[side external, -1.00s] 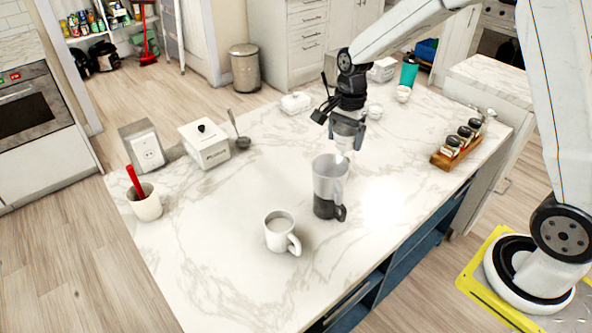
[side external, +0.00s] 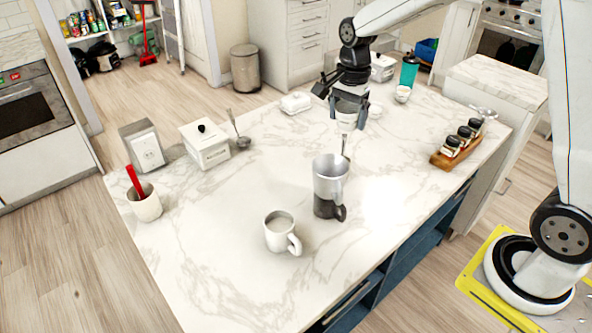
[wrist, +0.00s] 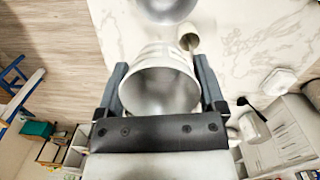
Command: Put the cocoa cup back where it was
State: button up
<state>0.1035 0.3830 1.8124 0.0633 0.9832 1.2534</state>
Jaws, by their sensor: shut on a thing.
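My gripper (side external: 349,99) is shut on a pale, wide-mouthed cup, which I take to be the cocoa cup (side external: 346,124).
A white mug (side external: 280,233) stands in front of the pitcher. A spice rack (side external: 457,148) is at the right edge. A small white dish (side external: 296,102) lies behind.

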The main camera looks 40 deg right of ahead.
jog(key=s+d+m+t, duration=0.1)
jog(key=s+d+m, duration=0.4)
jog(key=d+m, duration=0.25)
jog(key=m, duration=0.4)
send_over(374, 202)
notch_tip(374, 202, down, 18)
jog(key=shift+d+r+t, duration=0.25)
jog(key=shift+t, duration=0.05)
jog(key=shift+s+n, duration=0.1)
jog(key=shift+n, duration=0.15)
jog(key=shift+f, duration=2.25)
jog(key=shift+f, duration=1.75)
jog(key=shift+f, duration=0.1)
